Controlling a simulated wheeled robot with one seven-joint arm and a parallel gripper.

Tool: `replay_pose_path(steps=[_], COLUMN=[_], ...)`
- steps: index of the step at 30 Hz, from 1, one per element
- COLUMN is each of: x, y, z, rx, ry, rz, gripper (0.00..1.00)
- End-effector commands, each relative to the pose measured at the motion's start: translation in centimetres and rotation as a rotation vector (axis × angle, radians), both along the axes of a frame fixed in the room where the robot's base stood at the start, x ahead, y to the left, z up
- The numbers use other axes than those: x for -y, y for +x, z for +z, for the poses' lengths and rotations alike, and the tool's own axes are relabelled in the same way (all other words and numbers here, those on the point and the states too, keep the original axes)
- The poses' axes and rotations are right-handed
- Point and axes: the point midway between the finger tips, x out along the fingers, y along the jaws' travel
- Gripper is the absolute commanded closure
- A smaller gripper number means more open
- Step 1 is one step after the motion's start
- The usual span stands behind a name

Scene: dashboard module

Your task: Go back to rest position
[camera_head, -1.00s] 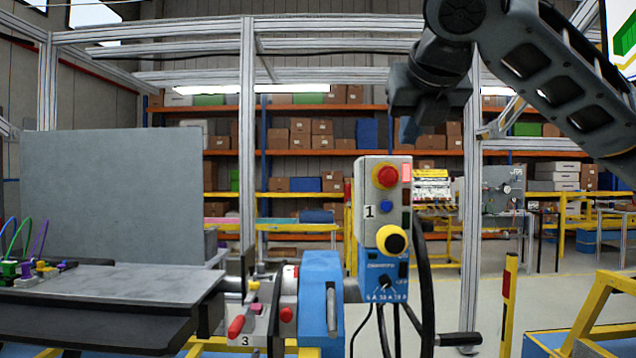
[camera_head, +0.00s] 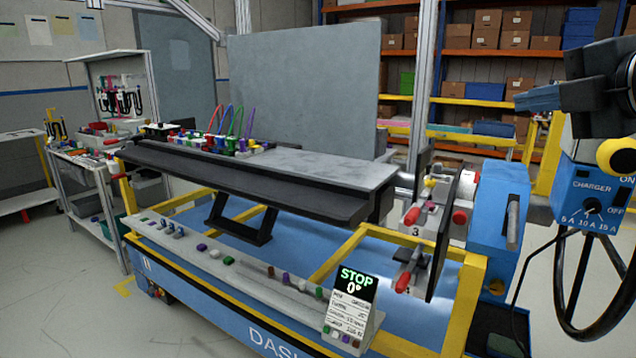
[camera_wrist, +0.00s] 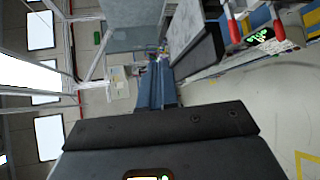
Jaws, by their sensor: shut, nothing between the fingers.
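My gripper (camera_head: 538,98) is at the right edge of the head view, raised in the air and pointing left. Its blue-grey fingers are together and hold nothing. In the wrist view the closed fingers (camera_wrist: 158,88) stretch out past the dark gripper body. In the head view the fingers appear above and left of the blue charger box (camera_head: 590,192). Most of my arm is outside the picture.
The dashboard bench (camera_head: 270,180) with its upright grey panel (camera_head: 300,85) fills the middle. Red-handled clamps (camera_head: 412,216), a blue unit (camera_head: 500,210) and a STOP display (camera_head: 356,285) stand at its right. Clear floor (camera_head: 60,270) lies at left.

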Motion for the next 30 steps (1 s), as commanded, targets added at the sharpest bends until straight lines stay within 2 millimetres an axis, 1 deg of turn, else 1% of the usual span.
replay_pose_path(steps=[1, 8, 13, 17, 23, 26, 30], x=[-0.8, -3.3, -4.8, -5.8, -7.1, -7.7, -8.5], y=[0.1, -0.1, -1.1, -2.5, -5.7, -7.9, -11.5], z=[-1.4, -6.3, -10.7, -14.3, -20.2, -23.1, -27.0], rx=[0.006, 0.032, 0.031, 0.021, 0.000, -0.013, -0.030], ry=[0.095, 0.487, 0.752, 0.937, 1.185, 1.290, 1.417], rz=[0.005, -0.014, -0.054, -0.098, -0.184, -0.233, -0.307], gripper=[1.00, 1.00, 1.00, 1.00, 1.00, 1.00, 1.00])
